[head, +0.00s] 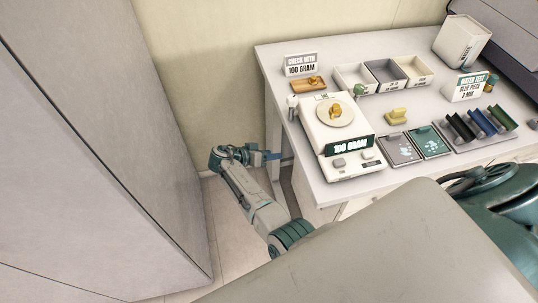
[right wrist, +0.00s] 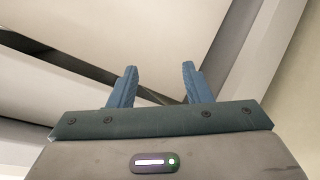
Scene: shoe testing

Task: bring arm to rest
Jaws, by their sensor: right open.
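My right gripper (head: 272,156) is at the end of the grey and teal arm near the middle of the head view. It is by the left side of the white table, lower than the tabletop, close to the table leg. Whether it touches the leg I cannot tell. In the right wrist view its two blue fingers (right wrist: 155,86) stand apart with nothing between them. My left gripper is not in view.
A large grey panel (head: 90,130) stands at left. Some floor (head: 228,215) is free between panel and table.

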